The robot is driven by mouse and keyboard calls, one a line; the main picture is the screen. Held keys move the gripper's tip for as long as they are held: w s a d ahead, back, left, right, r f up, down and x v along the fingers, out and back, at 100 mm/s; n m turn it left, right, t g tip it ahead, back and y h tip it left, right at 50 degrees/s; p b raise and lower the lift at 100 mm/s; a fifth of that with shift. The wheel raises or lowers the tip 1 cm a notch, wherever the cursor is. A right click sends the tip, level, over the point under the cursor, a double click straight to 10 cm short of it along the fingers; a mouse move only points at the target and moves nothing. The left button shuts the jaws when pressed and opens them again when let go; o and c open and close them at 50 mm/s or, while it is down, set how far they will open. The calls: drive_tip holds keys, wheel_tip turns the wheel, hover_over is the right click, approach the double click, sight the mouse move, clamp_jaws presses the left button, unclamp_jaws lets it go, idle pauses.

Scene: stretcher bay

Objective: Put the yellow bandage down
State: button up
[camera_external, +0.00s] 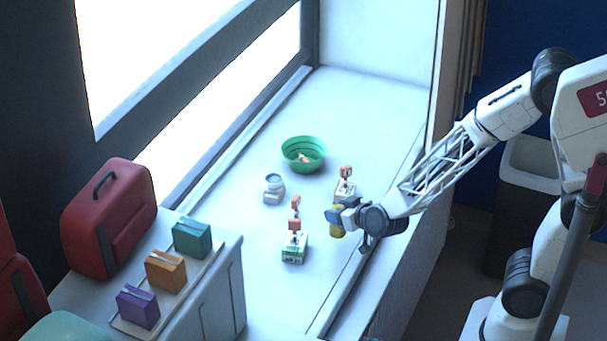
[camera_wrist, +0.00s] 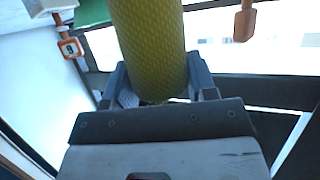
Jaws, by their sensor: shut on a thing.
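The yellow bandage (camera_wrist: 150,45) is a textured yellow roll, upright between the fingers of my gripper (camera_wrist: 158,85) in the wrist view. Its top runs out of that frame. In the external view the yellow bandage (camera_external: 336,222) shows small at my gripper (camera_external: 340,217), above the right part of the white counter. My gripper is shut on it. The gap below the bandage is hard to judge, so I cannot tell whether it touches the counter.
A green bowl (camera_external: 304,155) with something small inside stands at the back. A small white jar (camera_external: 274,184) stands left. Two orange-topped items stand near my gripper, one in front (camera_external: 294,247) and one behind (camera_external: 346,186). A red bag (camera_external: 110,217) and colored boxes (camera_external: 166,270) are at left.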

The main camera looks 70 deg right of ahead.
drive_tip(key=s+a+n+y, duration=0.1)
drive_tip(key=a+n+y, duration=0.1)
drive_tip(key=a, duration=0.6)
drive_tip(key=s+a+n+y, duration=0.2)
drive_tip(key=a, duration=0.6)
drive_tip(key=shift+s+a+t+y, duration=0.25)
drive_tip(key=shift+a+t+y, duration=0.05)
drive_tip(key=shift+a+t, duration=0.1)
drive_tip(key=shift+w, duration=0.1)
drive_tip(key=w+a+f, duration=0.1)
drive_tip(key=w+a, duration=0.3)
drive_tip(key=w, duration=1)
drive_tip(key=shift+w+f, duration=0.15)
drive_tip(key=shift+w, duration=0.05)
drive_tip(key=shift+w+a, duration=0.1)
drive_tip(key=shift+a, duration=0.05)
drive_tip(key=shift+w+a+f, duration=0.1)
drive_tip(key=shift+w+f, duration=0.05)
drive_tip(key=shift+f, duration=0.75)
drive_tip(key=shift+w+f, duration=0.15)
drive_tip(key=shift+f, duration=0.75)
drive_tip(key=shift+f, duration=0.15)
